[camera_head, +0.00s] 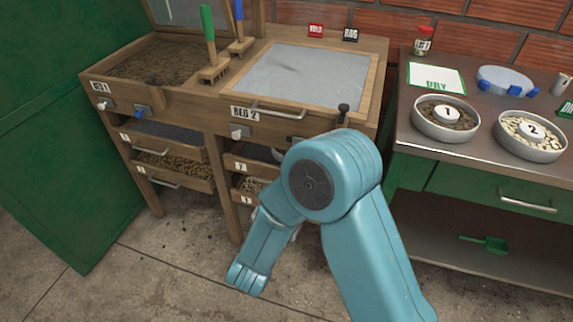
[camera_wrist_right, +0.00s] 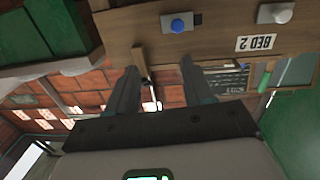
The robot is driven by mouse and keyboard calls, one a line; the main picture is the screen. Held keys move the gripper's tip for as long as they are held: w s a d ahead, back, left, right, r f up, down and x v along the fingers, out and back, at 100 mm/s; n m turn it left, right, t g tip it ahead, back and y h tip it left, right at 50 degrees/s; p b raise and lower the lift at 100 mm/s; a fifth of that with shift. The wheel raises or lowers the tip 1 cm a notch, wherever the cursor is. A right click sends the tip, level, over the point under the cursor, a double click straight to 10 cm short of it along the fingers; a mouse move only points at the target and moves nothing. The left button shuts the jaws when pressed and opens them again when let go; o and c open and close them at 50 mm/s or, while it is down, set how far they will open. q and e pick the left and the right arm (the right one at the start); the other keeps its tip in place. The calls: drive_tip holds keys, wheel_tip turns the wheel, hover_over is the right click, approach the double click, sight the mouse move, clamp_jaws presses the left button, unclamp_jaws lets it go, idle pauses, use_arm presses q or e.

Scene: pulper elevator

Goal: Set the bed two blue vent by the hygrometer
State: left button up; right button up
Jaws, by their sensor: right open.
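The bed two front carries the label BED 2 (camera_head: 245,113) and a white knob (camera_head: 238,132). Its blue vent knob is hidden behind my right arm in the head view. My left gripper is out of view.
Bed one (camera_head: 150,62) stands left with its own blue knob (camera_head: 143,112). Drawers (camera_head: 178,170) sit below. A steel table (camera_head: 480,150) with bowls and a DRY card (camera_head: 437,78) stands right.

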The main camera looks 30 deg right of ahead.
use_arm(q)
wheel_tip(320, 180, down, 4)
drive_tip(key=b, duration=0.2)
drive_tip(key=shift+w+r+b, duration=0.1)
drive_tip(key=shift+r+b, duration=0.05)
drive_tip(key=shift+b, duration=0.2)
use_arm(e)
drive_tip(key=w+d+f+t, duration=0.1)
drive_tip(key=w+d, duration=0.8)
drive_tip(key=w, duration=0.2)
drive_tip(key=shift+w+d+y, duration=0.2)
drive_tip(key=shift+d+y, duration=0.05)
drive_tip(key=shift+y, duration=0.05)
